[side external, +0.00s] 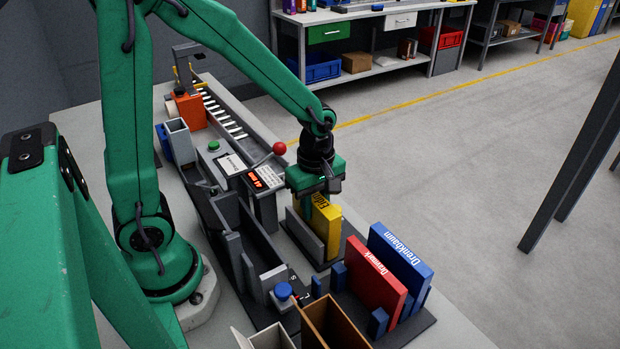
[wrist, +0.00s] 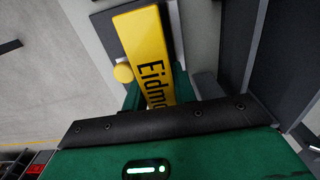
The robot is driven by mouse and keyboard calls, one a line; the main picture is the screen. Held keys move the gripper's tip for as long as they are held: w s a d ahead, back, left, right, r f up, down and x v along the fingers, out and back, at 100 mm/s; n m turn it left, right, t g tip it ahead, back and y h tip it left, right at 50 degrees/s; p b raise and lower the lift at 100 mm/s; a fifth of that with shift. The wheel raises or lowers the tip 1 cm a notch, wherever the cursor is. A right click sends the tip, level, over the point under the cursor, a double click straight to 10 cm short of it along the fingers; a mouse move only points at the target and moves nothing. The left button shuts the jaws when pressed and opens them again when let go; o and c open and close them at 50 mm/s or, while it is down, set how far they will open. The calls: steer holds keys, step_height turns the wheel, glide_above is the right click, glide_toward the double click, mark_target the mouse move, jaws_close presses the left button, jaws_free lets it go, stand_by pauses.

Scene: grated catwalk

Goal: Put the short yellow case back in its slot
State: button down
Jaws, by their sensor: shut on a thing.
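The short yellow case (side external: 324,226) stands upright in the rack, left of the red case (side external: 375,280) and the blue case (side external: 402,262). Lettering starting "Eidm" shows on its spine. My gripper (side external: 318,200) is above it, pointing down, with its jaws shut on the case. In the wrist view the yellow case (wrist: 150,50) lies between the green fingers. A grey upright plate (side external: 305,238) stands close on its left. I cannot tell whether its bottom rests on the rack floor.
The dark rack base (side external: 415,325) has several short blue posts (side external: 339,277). An open brown box (side external: 335,320) stands in front. Open floor lies to the right.

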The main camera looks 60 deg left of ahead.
steer(key=c, duration=1)
jaws_free()
steer(key=shift+c, duration=0.2)
steer(key=shift+r, duration=3.9)
steer(key=shift+r, duration=0.15)
steer(key=shift+s+a+r+m+t, duration=0.1)
steer(key=shift+s+r+m+t, duration=0.15)
steer(key=shift+r+m, duration=0.25)
steer(key=shift+s+a+r+m+t, duration=0.15)
steer(key=shift+s+r+m, duration=0.1)
steer(key=shift+m, duration=0.45)
steer(key=s+a+r+m+t, duration=0.1)
steer(key=s+r+m+t, duration=0.3)
steer(key=m, duration=1.1)
steer(key=s+r, duration=0.3)
steer(key=s, duration=0.1)
steer(key=shift+a+m+t, duration=0.25)
steer(key=shift+m+t, duration=0.05)
steer(key=shift+t, duration=0.1)
